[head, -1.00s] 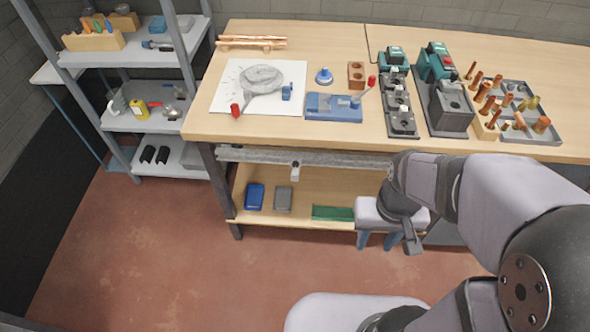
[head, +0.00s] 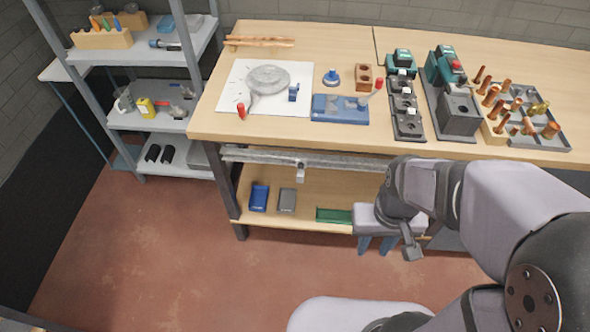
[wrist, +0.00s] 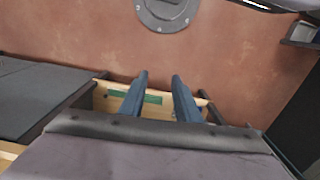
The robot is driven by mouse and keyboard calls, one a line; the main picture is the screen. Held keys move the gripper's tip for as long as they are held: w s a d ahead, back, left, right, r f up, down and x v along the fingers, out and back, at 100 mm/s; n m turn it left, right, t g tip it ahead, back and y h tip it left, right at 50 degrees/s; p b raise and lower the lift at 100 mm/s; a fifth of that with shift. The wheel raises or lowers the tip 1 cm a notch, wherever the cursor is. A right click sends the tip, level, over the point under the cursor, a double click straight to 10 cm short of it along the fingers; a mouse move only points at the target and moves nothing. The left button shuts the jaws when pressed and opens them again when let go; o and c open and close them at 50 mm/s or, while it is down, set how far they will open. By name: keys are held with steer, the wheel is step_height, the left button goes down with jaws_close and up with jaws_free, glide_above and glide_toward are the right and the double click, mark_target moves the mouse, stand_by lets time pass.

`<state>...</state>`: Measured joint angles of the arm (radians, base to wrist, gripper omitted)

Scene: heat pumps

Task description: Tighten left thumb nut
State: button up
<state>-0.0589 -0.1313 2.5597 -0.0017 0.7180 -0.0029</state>
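My gripper (head: 376,250) hangs in front of the workbench, below the bench top and near the lower shelf. In the wrist view its two blue-grey fingers (wrist: 160,77) stand apart with nothing held between them. I cannot pick out a left thumb nut for certain. On the bench top, a dark fixture (head: 408,128) carries several small pale knobs, with a teal unit (head: 402,62) behind it. My gripper is well below and apart from these.
A blue fixture (head: 340,110), a white sheet (head: 240,75) and a grey tray (head: 548,138) with copper fittings lie on the bench (head: 215,122). Blue (head: 259,198), grey (head: 287,200) and green (head: 333,215) items lie on the lower shelf. A grey rack (head: 130,122) stands left. The floor is clear.

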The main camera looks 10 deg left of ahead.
steer(key=s+a+f+n+g+h+b, duration=0.1)
steer(key=s+a+f+n+b, duration=0.1)
steer(key=a+f+b, duration=0.3)
steer(key=s+a+f+n+g+b, duration=0.1)
steer(key=s+a+f+n+g, duration=0.15)
steer(key=f, duration=0.55)
steer(key=m+t+h+b, duration=0.3)
steer(key=t+h+b, duration=0.1)
steer(key=t, duration=0.9)
glide_toward(301, 165)
steer(key=shift+x, duration=1.8)
steer(key=shift+a+f, duration=0.15)
steer(key=shift+f, duration=0.05)
